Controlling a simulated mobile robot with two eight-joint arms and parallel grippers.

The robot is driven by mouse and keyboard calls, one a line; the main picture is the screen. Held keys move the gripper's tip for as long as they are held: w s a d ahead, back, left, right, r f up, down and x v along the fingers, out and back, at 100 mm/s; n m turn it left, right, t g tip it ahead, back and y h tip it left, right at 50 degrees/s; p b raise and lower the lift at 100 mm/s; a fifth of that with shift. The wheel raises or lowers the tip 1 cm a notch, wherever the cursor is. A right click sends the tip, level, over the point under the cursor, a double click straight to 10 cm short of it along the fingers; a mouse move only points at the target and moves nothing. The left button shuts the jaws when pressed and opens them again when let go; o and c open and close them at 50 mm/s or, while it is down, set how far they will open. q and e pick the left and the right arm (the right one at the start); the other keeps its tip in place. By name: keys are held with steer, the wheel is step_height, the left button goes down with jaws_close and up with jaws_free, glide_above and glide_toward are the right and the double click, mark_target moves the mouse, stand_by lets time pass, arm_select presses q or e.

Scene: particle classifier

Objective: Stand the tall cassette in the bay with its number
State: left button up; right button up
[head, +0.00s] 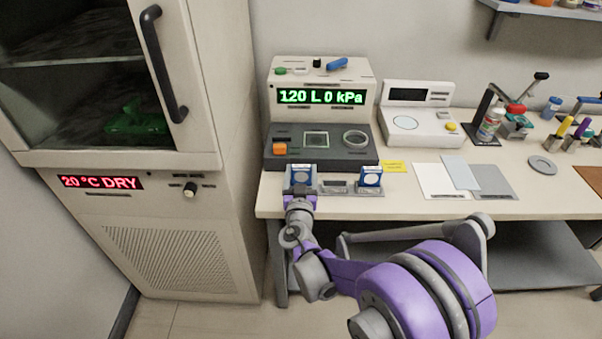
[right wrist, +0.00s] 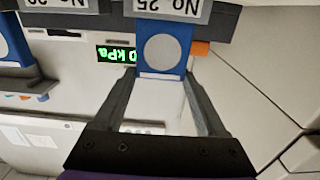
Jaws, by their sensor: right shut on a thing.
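A blue cassette (head: 299,169) with a pale round disc stands at the left of the row on the bench's front edge. My right gripper (head: 299,190) is shut on it; in the right wrist view the cassette (right wrist: 163,48) sits between the two fingers (right wrist: 160,85). That view is upside down. A grey label reading No 25 (right wrist: 165,8) crosses the cassette's lower end; whether its foot is fully seated is hidden. A second blue cassette (head: 370,177) stands in the right bay, its label partly cut off. The middle bay (head: 335,186) appears empty. My left gripper is not in view.
Behind the bays stands the dark instrument base (head: 384,157) with an orange block (head: 280,148) and a 120 L 0 kPa display (head: 320,97). A white device (head: 418,115), sheets (head: 440,181) and tools lie to the right. A tall cabinet (head: 180,235) stands close at left.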

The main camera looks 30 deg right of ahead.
steer(key=shift+f, duration=0.1)
steer(key=o, duration=1.3)
steer(key=shift+o, duration=0.2)
steer(key=v, duration=1.2)
steer(key=s+d+f+n+g+y, duration=0.1)
steer(key=s+f+g, duration=0.2)
steer(key=s+g, duration=0.15)
steer(key=s+d+f+g+y, duration=0.1)
steer(key=s+f+g, duration=0.2)
steer(key=s, duration=0.3)
steer(key=s+a+f+n+g+y, duration=0.3)
steer(key=s+a+n+y, duration=0.2)
steer(key=s+a, duration=0.5)
steer(key=shift+a+y, duration=0.45)
steer(key=shift+y, duration=0.65)
steer(key=shift+f, duration=0.15)
